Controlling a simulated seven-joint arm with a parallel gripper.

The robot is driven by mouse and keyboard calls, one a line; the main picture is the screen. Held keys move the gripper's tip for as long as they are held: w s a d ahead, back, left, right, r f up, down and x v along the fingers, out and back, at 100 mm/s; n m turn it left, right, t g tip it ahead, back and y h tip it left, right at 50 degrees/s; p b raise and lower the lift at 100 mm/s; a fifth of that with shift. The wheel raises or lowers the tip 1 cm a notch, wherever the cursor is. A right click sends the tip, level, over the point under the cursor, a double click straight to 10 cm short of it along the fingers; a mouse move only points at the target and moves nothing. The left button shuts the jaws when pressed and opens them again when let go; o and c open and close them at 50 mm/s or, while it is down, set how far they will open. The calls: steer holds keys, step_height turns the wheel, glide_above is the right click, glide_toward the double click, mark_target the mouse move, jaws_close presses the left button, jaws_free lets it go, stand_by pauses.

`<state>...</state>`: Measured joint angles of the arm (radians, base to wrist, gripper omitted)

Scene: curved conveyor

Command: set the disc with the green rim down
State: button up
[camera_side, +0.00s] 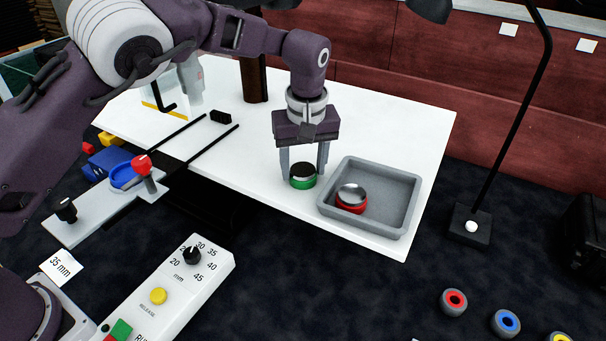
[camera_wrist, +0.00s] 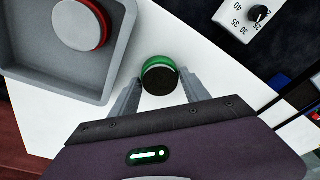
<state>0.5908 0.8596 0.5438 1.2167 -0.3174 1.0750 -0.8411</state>
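The disc with the green rim (camera_side: 303,182) has a dark, rough-looking face and is between the two fingers of my gripper (camera_side: 304,172). It also shows in the wrist view (camera_wrist: 160,82), with a fingertip close against each side. My gripper (camera_wrist: 161,76) appears shut on it. The disc is just left of the grey tray, over the white table (camera_side: 250,175). Whether its underside touches the table cannot be told.
The grey tray (camera_side: 408,187) holds a red-rimmed disc (camera_side: 351,199) with a pale metallic top. Red (camera_side: 454,301) and blue (camera_side: 506,322) discs are on the dark floor. A lamp (camera_side: 470,225) stands right.

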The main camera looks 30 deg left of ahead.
jaws_close()
step_height(320, 180, up, 10)
steer(key=s+d+r+m+h, duration=0.2)
steer(key=s+d+r+m, duration=0.4)
steer(key=s+d+m, duration=0.5)
steer(key=n+g+y, duration=0.1)
steer(key=n+y, duration=0.2)
steer(key=n, duration=1.7)
glide_above(127, 174)
step_height(127, 174, down, 4)
steer(key=r, duration=0.1)
steer(key=f, duration=1)
steer(key=shift+d+f, duration=0.1)
steer(key=shift+d, duration=0.2)
